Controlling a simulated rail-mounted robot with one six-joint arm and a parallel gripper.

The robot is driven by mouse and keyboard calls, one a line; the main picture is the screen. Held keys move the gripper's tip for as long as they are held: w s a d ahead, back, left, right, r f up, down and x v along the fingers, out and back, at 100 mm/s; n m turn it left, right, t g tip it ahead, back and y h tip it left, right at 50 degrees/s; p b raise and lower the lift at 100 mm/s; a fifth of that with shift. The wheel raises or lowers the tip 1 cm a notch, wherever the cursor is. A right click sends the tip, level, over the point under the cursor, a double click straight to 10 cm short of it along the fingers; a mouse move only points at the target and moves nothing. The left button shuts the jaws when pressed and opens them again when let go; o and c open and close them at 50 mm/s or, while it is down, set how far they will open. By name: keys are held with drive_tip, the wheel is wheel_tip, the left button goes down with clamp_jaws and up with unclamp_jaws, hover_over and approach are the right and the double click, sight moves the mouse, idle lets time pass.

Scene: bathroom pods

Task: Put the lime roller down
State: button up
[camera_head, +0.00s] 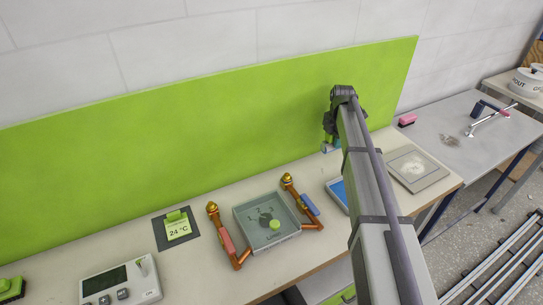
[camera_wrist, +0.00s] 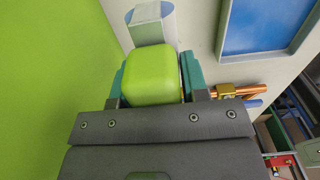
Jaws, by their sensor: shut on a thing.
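My gripper (camera_wrist: 155,82) is shut on the lime roller (camera_wrist: 153,52), a rounded lime block between its two teal finger pads in the wrist view. A pale grey-blue cylindrical piece (camera_wrist: 153,22) shows just beyond the lime block; I cannot tell whether it is part of the roller or a separate thing. In the head view my gripper (camera_head: 336,143) is low over the back of the counter, close to the lime back panel. The arm hides most of it there, and I cannot tell whether the roller touches the counter.
The lime back panel (camera_head: 200,110) rises along the counter (camera_head: 200,262). A blue-bottomed tray (camera_head: 337,188) lies in front of my gripper, partly behind my arm. A grey square plate (camera_head: 416,169) lies to the right.

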wheel_tip(320, 180, down, 8)
drive_tip(key=b, duration=0.6)
drive_tip(key=shift+f, duration=0.1)
drive_tip(key=shift+r, duration=0.35)
drive_tip(key=shift+f, duration=0.3)
drive_tip(key=o, duration=1.1)
drive_tip(key=shift+r, duration=0.1)
drive_tip(key=shift+c, duration=0.2)
